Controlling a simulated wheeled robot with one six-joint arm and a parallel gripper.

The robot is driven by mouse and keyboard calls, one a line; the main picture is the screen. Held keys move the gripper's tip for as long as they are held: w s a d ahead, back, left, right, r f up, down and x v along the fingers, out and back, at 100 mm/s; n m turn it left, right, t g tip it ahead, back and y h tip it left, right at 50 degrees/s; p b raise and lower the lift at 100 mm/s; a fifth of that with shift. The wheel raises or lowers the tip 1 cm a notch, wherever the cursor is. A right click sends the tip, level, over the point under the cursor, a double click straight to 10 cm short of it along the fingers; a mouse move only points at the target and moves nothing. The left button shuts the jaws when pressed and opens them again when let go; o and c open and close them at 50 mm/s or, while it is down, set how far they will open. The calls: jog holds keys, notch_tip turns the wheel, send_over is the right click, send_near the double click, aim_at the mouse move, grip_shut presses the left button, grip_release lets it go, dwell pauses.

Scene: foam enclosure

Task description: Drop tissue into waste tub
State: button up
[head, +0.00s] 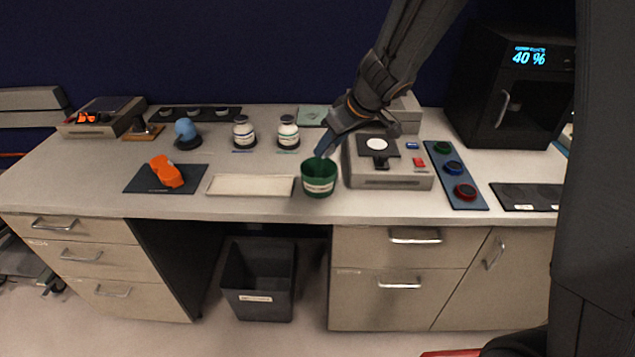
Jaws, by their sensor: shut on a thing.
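A green tub (319,180) with a pale label stands upright at the front of the bench, between the long white tray and the grey device. I take it for the waste tub, but its label is too small to read. My gripper (326,146) points down just above the tub's rim. It is shut on a small bluish piece, the tissue (323,147), which hangs over the tub's opening. Its lower edge is close to the rim, and I cannot tell whether it touches. The fingers partly hide the tissue.
A grey device (392,179) stands close right of the tub. A white tray (250,186) lies left of it. Two capped jars (288,132) (244,133) stand behind. An orange object (166,171) lies on a dark mat. A black bin (258,280) stands on the floor below.

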jog(key=o, duration=1.2)
jog(key=p+v, duration=0.2)
jog(key=v, duration=0.6)
